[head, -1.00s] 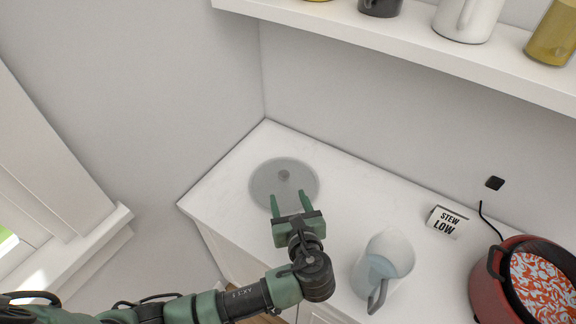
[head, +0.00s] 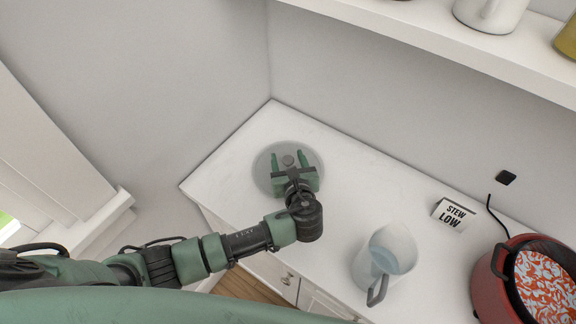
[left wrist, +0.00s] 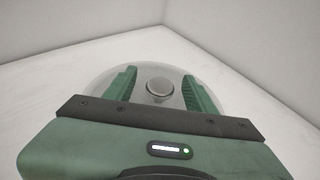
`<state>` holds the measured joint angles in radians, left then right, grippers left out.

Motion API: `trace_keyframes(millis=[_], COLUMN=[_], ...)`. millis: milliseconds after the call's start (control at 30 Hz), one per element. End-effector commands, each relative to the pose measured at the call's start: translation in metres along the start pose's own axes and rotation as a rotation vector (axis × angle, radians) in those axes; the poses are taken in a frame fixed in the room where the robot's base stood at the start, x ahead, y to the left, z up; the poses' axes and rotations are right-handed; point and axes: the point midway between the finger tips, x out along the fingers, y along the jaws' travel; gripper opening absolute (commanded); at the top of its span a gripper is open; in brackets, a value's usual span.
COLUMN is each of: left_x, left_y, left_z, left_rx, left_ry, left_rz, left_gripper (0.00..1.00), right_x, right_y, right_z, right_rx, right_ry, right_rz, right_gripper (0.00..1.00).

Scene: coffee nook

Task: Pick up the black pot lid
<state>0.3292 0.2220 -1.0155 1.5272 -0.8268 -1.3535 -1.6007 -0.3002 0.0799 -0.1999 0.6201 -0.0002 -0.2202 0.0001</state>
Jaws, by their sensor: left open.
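The pot lid (head: 263,160) lies flat near the back left corner of the white counter. It looks grey and see-through rather than black, with a round grey knob (head: 288,160) at its middle. My left gripper (head: 289,156) is over the lid, its two green fingers open on either side of the knob. In the left wrist view the knob (left wrist: 159,88) sits between the fingertips, with a gap on both sides. The gripper's palm and wrist hide the near part of the lid (left wrist: 103,83). My right gripper does not show.
On the counter (head: 330,215) to the right stand a clear pitcher of water (head: 385,262), a "STEW LOW" sign (head: 449,215) and a red pot (head: 492,285) with patterned contents. A shelf (head: 430,45) with mugs runs above. Walls meet behind the lid.

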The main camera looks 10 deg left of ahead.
Motion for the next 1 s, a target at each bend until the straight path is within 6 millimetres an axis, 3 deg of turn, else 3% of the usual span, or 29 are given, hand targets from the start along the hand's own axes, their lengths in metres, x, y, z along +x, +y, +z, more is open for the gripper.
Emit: trace_keyframes(millis=[167,400,767,1000], left_x=[0.000,0.000,-0.001,-0.010], left_y=[0.000,0.000,-0.001,-0.001], left_z=[0.000,0.000,0.003,0.028], left_rx=[0.000,0.000,-0.001,-0.005], left_ry=[0.000,0.000,-0.002,-0.004], left_rz=[0.000,0.000,-0.001,-0.002], left_gripper=[0.55,0.00,0.00,0.00], right_x=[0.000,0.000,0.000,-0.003], right_y=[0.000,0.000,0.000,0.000], right_z=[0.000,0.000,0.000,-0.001], right_rx=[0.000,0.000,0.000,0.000], right_ry=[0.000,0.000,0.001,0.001], right_rz=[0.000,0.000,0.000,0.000], right_gripper=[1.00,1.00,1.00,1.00])
